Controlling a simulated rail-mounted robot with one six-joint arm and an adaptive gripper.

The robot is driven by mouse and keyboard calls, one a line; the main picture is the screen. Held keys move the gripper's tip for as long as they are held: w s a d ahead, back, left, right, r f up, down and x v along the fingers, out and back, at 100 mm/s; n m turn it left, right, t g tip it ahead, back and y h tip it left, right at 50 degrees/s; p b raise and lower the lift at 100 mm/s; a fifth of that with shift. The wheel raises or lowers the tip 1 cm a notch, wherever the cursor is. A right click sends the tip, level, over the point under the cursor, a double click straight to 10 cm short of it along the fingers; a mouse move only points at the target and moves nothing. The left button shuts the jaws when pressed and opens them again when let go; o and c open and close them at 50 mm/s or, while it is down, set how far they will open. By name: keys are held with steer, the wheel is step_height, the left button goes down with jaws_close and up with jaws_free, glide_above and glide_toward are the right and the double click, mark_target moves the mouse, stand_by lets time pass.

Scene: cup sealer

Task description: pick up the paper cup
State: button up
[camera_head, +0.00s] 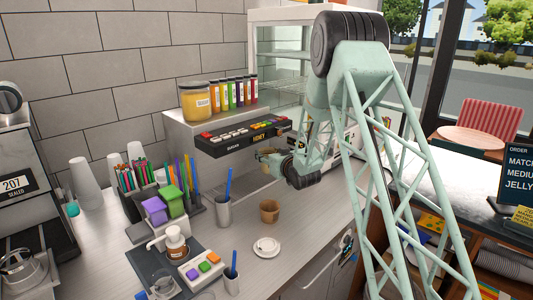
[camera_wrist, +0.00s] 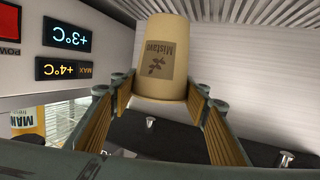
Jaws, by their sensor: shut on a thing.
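A tan paper cup (camera_wrist: 163,60) with dark print and a leaf mark fills the top middle of the wrist view. My gripper (camera_wrist: 158,92) is shut on it, with one finger on each side near the tips. In the head view my gripper (camera_head: 272,160) is raised over the counter, in front of the black dispenser bar. The cup shows there only as a small tan patch, partly hidden by the fingers and wrist.
A black bar with coloured buttons (camera_head: 242,138) is close behind. A grey pen holder (camera_head: 223,211) stands to the left.

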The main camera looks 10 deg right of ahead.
steer(key=a+f+v, duration=0.1)
steer(key=a+v, duration=0.1)
steer(key=v, duration=1)
steer(key=shift+s, duration=0.55)
steer(key=shift+s+a, duration=0.1)
steer(key=shift+s, duration=0.05)
